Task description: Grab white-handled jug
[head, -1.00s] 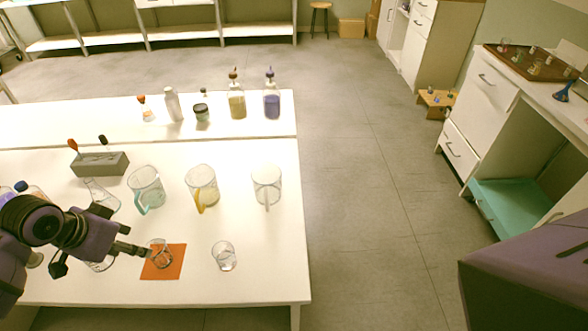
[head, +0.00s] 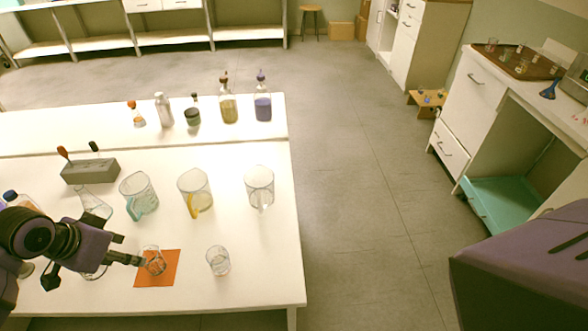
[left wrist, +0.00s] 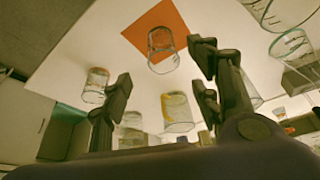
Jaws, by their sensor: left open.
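The white-handled jug (head: 259,187) is a clear glass jug standing upright near the table's right edge. It is the rightmost of three jugs, beside the yellow-handled jug (head: 194,188) and the teal-handled jug (head: 138,194). My left gripper (head: 129,250) is open and empty at the table's front left, well to the left of the white-handled jug. It is close to a small glass (head: 153,262) on an orange mat. In the left wrist view, my left gripper's fingers (left wrist: 163,75) are spread, with the yellow-handled jug (left wrist: 177,112) showing between them. My right gripper is out of view.
Another small glass (head: 218,261) stands right of the orange mat (head: 171,269). A flask (head: 95,204) and a grey rack (head: 90,171) are at the left. Several bottles stand on the back shelf, including a purple one (head: 263,105). Open floor lies right of the table.

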